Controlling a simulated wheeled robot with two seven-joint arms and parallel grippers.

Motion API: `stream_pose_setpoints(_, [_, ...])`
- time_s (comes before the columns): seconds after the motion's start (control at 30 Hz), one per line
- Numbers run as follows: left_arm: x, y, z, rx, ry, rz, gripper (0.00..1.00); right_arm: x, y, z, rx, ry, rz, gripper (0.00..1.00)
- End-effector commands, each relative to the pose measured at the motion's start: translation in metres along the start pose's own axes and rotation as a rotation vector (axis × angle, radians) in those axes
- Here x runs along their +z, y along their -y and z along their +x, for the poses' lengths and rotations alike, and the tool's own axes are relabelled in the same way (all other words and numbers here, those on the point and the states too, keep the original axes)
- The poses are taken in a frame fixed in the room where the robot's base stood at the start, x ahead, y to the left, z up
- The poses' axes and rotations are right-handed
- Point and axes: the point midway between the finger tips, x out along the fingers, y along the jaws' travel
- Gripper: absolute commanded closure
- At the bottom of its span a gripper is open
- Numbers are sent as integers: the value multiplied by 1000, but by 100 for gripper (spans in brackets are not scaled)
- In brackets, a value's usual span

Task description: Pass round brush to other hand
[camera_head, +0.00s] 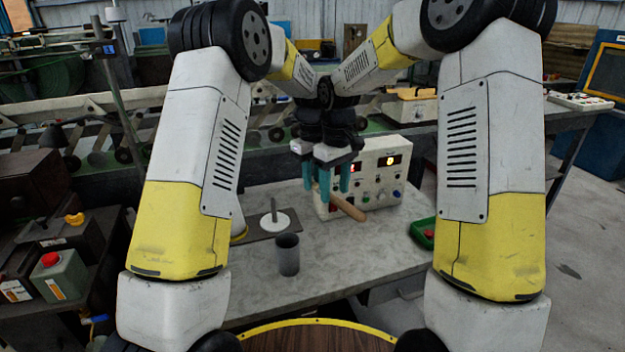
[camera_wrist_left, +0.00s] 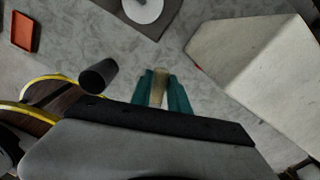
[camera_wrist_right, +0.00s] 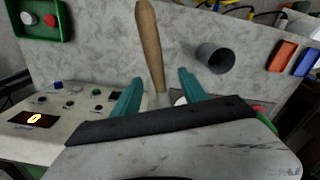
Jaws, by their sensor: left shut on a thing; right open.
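The round brush has a long tan wooden handle (camera_head: 347,208) that sticks out below the grippers in the head view. My left gripper (camera_wrist_left: 162,80) is shut on the brush, and a short pale tan part of it (camera_wrist_left: 159,88) shows between the teal fingers. My right gripper (camera_wrist_right: 158,84) is open. In the right wrist view the handle (camera_wrist_right: 150,45) stretches away from between its spread fingers, and I cannot tell whether they touch it. In the head view both grippers are close together above the table and overlap, so the brush head is hidden.
A grey cup (camera_head: 287,256) stands nearer on the grey table (camera_head: 330,270). A dark mat (camera_head: 250,228) with a white disc (camera_head: 282,223) lies left. A green tray (camera_head: 417,238) lies at right.

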Motion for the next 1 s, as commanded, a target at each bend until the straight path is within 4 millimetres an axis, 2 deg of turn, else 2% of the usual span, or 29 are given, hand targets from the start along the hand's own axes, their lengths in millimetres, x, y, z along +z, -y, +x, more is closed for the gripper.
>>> stream_pose_setpoints(0.3, [0,0,0,0,0,0,100,-1,0,-68,2,-5,-2,49])
stream_pose_setpoints(0.5, [0,0,0,0,0,0,100,-1,0,-96,0,-3,-1,49])
stream_pose_setpoints(0.67, [0,0,0,0,0,0,100,5,1,-109,4,-12,10,49])
stream_pose_setpoints(0.77, [0,0,0,0,0,0,100,21,3,-122,16,-42,45,49])
stream_pose_setpoints(0.87, [0,0,0,0,0,0,100,49,7,-138,32,-96,110,49])
stream_pose_setpoints(1.0, [0,0,0,0,0,0,100,99,19,-158,51,-196,230,49])
